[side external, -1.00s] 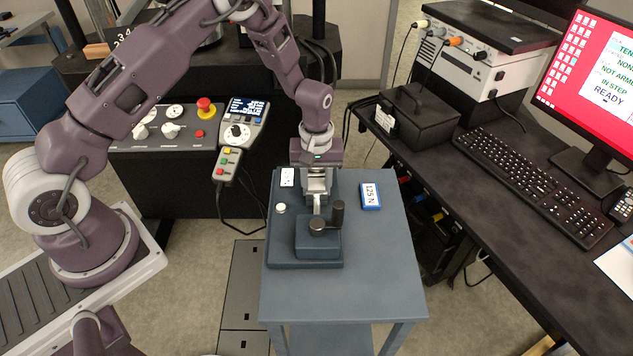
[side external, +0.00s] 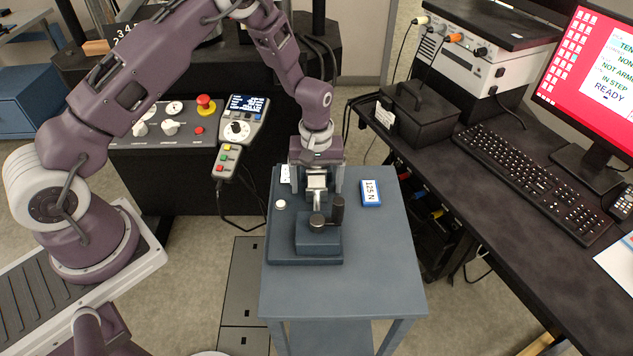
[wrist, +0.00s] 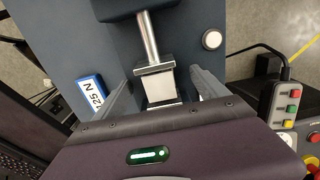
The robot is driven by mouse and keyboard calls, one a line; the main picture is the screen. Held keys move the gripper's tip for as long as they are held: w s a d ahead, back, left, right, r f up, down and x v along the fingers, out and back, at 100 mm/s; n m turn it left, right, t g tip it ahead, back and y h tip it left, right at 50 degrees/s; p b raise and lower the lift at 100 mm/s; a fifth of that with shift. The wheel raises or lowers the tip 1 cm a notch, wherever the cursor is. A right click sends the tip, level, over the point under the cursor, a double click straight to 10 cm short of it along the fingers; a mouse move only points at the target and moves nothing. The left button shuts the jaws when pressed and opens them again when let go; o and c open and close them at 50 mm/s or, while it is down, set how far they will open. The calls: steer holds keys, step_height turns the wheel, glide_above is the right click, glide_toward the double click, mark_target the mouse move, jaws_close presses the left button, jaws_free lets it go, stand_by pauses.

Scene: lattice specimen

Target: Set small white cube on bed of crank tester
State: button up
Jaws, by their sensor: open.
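The crank tester (side external: 318,240) stands on the small blue-grey table, with a dark crank knob, a metal rod and a flat metal jaw plate. A small pale cube (wrist: 160,88) sits at the bed between the tester's metal plates in the wrist view. It also shows as a light block (side external: 316,182) in the side view. My gripper (side external: 318,188) is open, pointing down, with one finger on each side of the cube. In the wrist view, gaps show between my gripper (wrist: 161,92) and the cube. The cube's lower faces are hidden.
A blue-edged 125 N block (side external: 371,193) lies right of the tester. A white round button (side external: 281,205) is on the tester's base at left. A white card (side external: 286,174) is partly covered by my gripper. The table's front is clear. A desk with keyboard (side external: 530,185) stands at right.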

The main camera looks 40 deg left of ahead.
mark_target(317, 181)
steer(key=shift+r, duration=2.55)
steer(key=shift+r, duration=0.3)
steer(key=s+r+m+t, duration=0.15)
steer(key=s+r, duration=0.35)
steer(key=r, duration=0.7)
steer(key=s+r+m+t, duration=0.15)
steer(key=s+r, duration=0.35)
steer(key=r, duration=0.7)
steer(key=s+r+m+t, duration=0.2)
steer(key=s+m, duration=0.4)
steer(key=s, duration=1.2)
steer(key=shift+s+d+r+t, duration=0.2)
steer(key=shift+d+r+t, duration=0.1)
steer(key=shift+r, duration=0.5)
